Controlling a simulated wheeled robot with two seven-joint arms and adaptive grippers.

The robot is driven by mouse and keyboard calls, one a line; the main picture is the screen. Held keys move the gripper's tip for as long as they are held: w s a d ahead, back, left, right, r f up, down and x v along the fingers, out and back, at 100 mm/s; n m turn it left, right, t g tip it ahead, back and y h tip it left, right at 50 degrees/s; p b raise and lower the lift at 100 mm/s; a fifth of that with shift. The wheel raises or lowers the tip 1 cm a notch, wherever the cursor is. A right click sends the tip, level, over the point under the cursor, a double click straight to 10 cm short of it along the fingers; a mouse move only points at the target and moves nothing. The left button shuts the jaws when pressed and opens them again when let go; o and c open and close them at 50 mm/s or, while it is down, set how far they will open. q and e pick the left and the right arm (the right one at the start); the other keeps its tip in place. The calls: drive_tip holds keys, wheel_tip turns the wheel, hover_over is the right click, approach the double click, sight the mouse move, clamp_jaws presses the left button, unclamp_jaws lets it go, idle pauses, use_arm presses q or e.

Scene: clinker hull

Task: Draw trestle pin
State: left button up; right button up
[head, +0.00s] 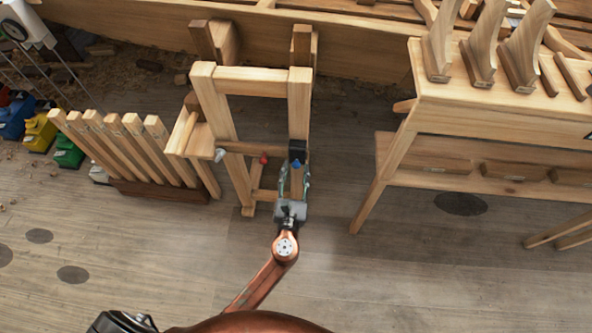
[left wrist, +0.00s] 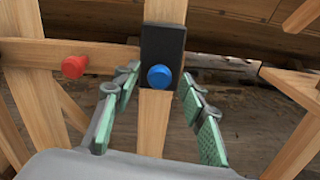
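A wooden trestle (head: 250,150) stands against the hull. A pin with a round blue head (head: 296,163) sits in a black block (head: 297,146) on its right upright; the blue head (left wrist: 159,77) faces me in the left wrist view. A red-headed pin (head: 264,160) sits to its left on the crossbar, and it also shows in the left wrist view (left wrist: 74,67). My left gripper (head: 295,178) is open, its green-padded fingers on either side of the blue head, with gaps visible on both sides. My right gripper is not in view.
A rack of wooden slats (head: 128,150) stands left of the trestle. A workbench (head: 500,110) with wooden pieces on top is at the right. Blue, yellow and green bins (head: 42,132) are at far left. The floor in front is mostly clear.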

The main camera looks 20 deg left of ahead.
use_arm(q)
drive_tip(key=shift+c, duration=0.3)
clamp_jaws()
idle(0.4)
